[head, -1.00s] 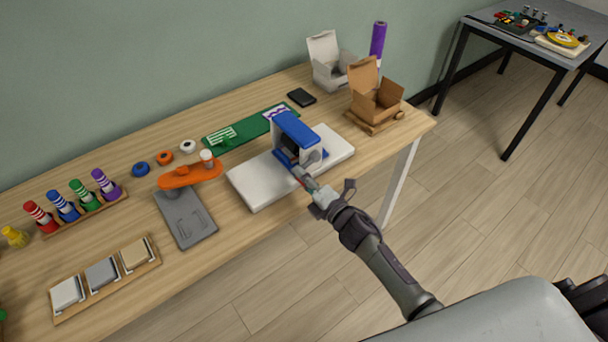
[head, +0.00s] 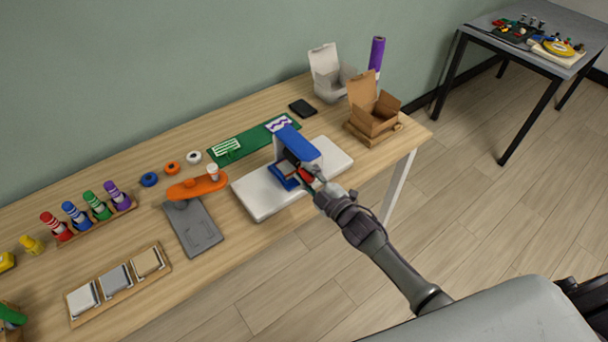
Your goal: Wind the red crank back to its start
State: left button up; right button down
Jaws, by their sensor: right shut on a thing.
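A blue-framed device (head: 297,144) stands on a white base board (head: 258,194) on the wooden table. A small red part, seemingly the red crank (head: 306,174), shows at its front right side. My right gripper (head: 315,180) is at that part and shut on it. The fingers and the device's frame hide much of the crank, so its exact angle cannot be told. My left gripper is not in view.
An orange-armed grey stand (head: 192,232) is left of the board. An open cardboard box (head: 373,112), an open white box (head: 328,80) and a black flat item (head: 302,107) are behind it. A green mat (head: 250,140) lies along the back.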

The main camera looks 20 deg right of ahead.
jog(key=shift+w+d+r+m+p, duration=0.1)
jog(key=shift+d+r+m+p, duration=0.2)
jog(key=shift+m, duration=0.4)
jog(key=shift+w+d+r+m+p, duration=0.15)
jog(key=shift+d+r+m, duration=0.1)
jog(key=shift+m, duration=0.45)
jog(key=c, duration=0.9)
grip_release()
jog(key=shift+s, duration=0.1)
jog(key=v, duration=1.2)
